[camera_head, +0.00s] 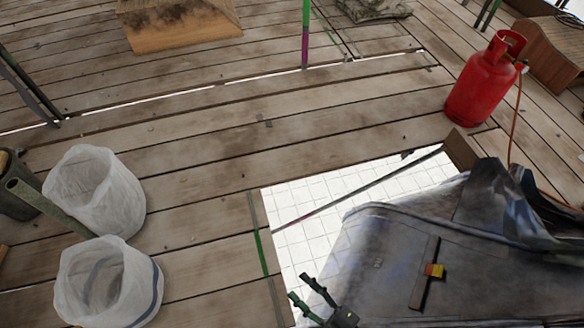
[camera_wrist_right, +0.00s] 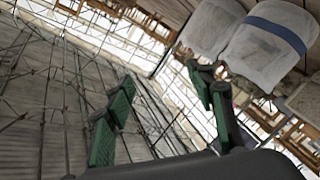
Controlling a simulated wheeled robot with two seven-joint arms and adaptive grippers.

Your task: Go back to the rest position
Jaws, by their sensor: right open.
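My right gripper (camera_head: 299,287) shows at the bottom edge of the head view, over the white opening in the plank floor. Its two green fingers are spread apart with nothing between them. In the right wrist view the same fingers (camera_wrist_right: 160,75) stand apart, with only background between them. My left gripper is in neither view. A dark grey metal-clad structure (camera_head: 390,260) fills the lower right of the head view, beside the right gripper. A narrow strip with a small orange and yellow piece (camera_head: 434,270) lies on it.
Two white bag-like containers (camera_head: 95,195) (camera_head: 108,285) stand on the planks at left, also in the wrist view (camera_wrist_right: 265,45). A red gas cylinder (camera_head: 483,85) with an orange hose stands upper right. A wooden block (camera_head: 180,30) sits at the back. The middle planks are mostly clear.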

